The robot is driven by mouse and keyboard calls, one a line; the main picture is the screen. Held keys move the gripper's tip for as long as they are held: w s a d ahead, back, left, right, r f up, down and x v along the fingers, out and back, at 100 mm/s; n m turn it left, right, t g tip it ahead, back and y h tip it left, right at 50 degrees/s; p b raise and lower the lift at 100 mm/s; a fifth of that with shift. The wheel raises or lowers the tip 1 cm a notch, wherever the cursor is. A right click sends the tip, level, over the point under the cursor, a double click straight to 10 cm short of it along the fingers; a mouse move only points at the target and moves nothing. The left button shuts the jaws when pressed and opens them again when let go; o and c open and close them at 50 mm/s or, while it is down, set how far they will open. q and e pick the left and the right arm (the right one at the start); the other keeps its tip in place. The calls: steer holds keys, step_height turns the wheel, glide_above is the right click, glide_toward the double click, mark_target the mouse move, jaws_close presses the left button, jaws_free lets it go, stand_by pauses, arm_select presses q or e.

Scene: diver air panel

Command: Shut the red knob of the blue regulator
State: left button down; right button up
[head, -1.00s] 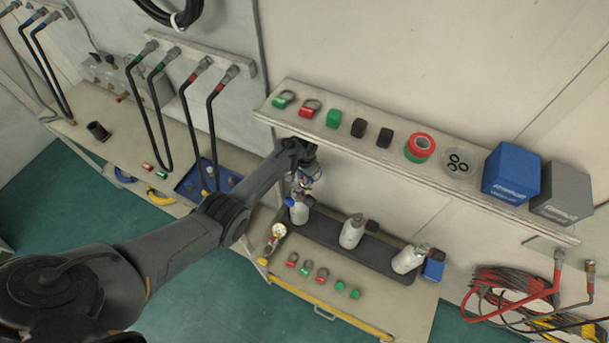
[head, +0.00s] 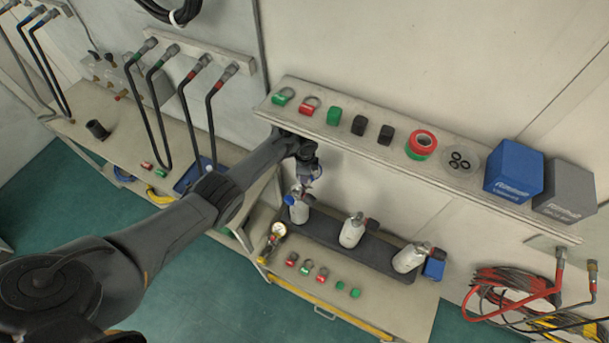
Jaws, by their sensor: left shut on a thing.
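The blue regulator (head: 290,199) sits at the top of the leftmost grey cylinder (head: 299,212), which stands upright in the dark rack on the lower bench. My left arm reaches in from the left, and my left gripper (head: 300,187) points down at the top of this cylinder. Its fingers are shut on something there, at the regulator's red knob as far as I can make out. The knob itself is mostly hidden by the fingers and too small to see clearly. My right gripper is not in view.
A pressure gauge (head: 278,230) is close on the left, with several red and green pieces in front. A shelf (head: 350,148) with small parts and boxes overhangs behind my wrist.

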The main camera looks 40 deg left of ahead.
arm_select(q)
steer(key=m+b, duration=0.1)
steer(key=m, duration=0.3)
steer(key=shift+f+m, duration=0.1)
steer(key=shift+m, duration=0.2)
steer(key=m+b, duration=0.1)
steer(key=m, duration=0.1)
steer(key=shift+m+b, duration=0.3)
steer(key=shift+m, duration=0.6)
steer(key=c, duration=1)
jaws_free()
steer(key=shift+c, duration=0.2)
steer(key=shift+o, duration=0.3)
